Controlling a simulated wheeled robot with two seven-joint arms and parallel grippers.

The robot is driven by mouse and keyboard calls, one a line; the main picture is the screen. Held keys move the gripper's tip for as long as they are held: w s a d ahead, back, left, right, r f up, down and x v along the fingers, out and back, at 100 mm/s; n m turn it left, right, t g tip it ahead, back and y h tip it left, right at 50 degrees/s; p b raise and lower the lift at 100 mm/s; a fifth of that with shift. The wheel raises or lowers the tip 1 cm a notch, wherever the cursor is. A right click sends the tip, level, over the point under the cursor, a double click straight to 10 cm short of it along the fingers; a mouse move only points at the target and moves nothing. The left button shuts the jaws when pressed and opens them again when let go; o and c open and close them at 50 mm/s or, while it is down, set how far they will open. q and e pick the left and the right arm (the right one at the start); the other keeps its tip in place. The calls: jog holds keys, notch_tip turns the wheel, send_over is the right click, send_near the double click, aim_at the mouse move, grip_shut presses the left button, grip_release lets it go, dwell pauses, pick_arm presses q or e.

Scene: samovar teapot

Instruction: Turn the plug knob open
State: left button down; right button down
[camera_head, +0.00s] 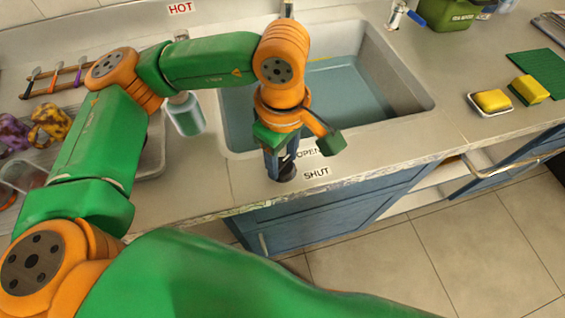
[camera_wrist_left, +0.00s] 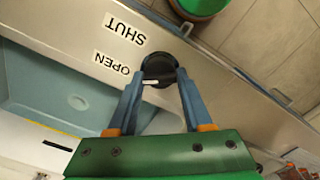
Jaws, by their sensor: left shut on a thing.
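The plug knob (camera_wrist_left: 161,66) is a round dark knob on the counter's front strip, in front of the sink. My left gripper (camera_wrist_left: 158,80) is shut on it, with one blue-grey finger on each side. A small pale mark shows on the knob's side nearer the OPEN label. In the head view my left gripper (camera_head: 281,170) points down at the knob (camera_head: 287,174), which the fingers partly hide. The labels OPEN (camera_head: 308,153) and SHUT (camera_head: 316,173) lie just right of it. My right gripper is not in view.
The sink (camera_head: 350,85) holds bluish water behind the knob. A soap bottle (camera_head: 185,115) stands left of the sink. A yellow sponge (camera_head: 492,100) on a dish lies at the right. The counter between sink and sponge is clear.

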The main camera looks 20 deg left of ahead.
aim_at(282, 162)
pick_arm(q)
jog(key=shift+n+b, duration=0.7)
jog(key=shift+n, duration=0.3)
jog(key=shift+c, duration=1.5)
grip_release()
notch_tip(282, 162, up, 7)
jog(key=shift+r, duration=0.1)
